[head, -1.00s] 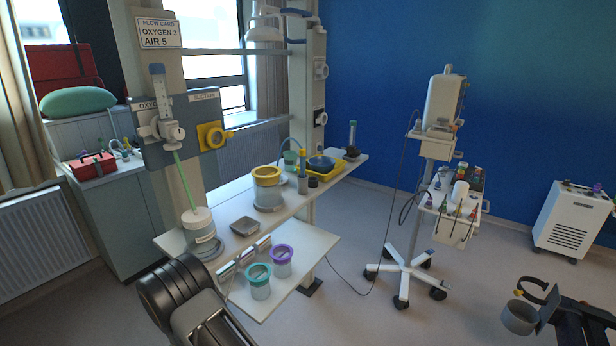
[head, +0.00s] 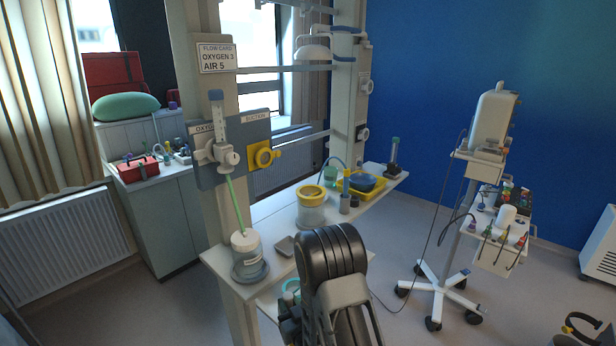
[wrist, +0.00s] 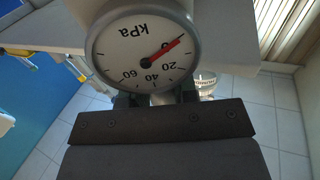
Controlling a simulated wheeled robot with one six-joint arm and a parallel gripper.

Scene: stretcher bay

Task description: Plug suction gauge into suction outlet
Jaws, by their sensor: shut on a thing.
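The suction gauge (wrist: 146,50) fills the top middle of the wrist view. It has a round white kPa dial with a grey rim and a red needle, and appears upside down there. My gripper (wrist: 155,99) is shut on it just below the dial. The suction outlet (head: 264,156) is a yellow square fitting with a round socket on the grey wall panel (head: 210,176), under the SUCTION label. In the head view my arm stands below and right of the outlet. The gauge cannot be made out there.
An oxygen flowmeter (head: 217,145) with a green tube sits left of the outlet. Below are a humidifier jar (head: 248,258), a yellow-lidded canister (head: 311,207) and a yellow tray (head: 367,192) on the shelf. A wheeled stand (head: 440,290) is at right.

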